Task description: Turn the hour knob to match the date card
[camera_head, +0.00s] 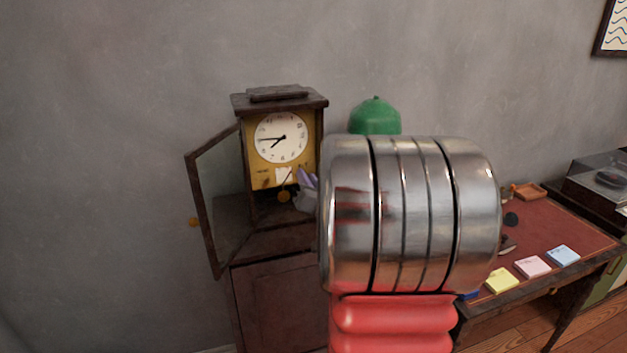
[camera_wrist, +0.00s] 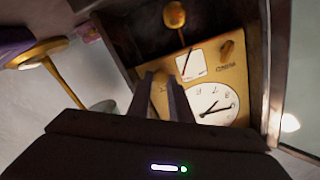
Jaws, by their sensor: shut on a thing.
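The clock (camera_head: 250,200) stands against the wall in a dark wooden case, its glass door (camera_head: 218,195) swung open to the left. On its yellow front is a white dial (camera_head: 280,138); the short hand points lower left, the long hand left. The dial looks inverted in the wrist view (camera_wrist: 215,103). The white date card (camera_wrist: 190,63) is on the front too; its writing is unreadable. A free knob (camera_wrist: 228,49) sits beside the card. My gripper (camera_wrist: 160,80) is shut on the other knob, mostly hidden between its fingers. I cannot read which is the hour knob.
A pendulum bob (camera_wrist: 174,14) hangs close to the card. A green domed object (camera_head: 375,116) is behind my arm. A desk (camera_head: 560,225) with yellow, pink and blue note pads (camera_head: 532,267) stands at the right. The wall left of the door is clear.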

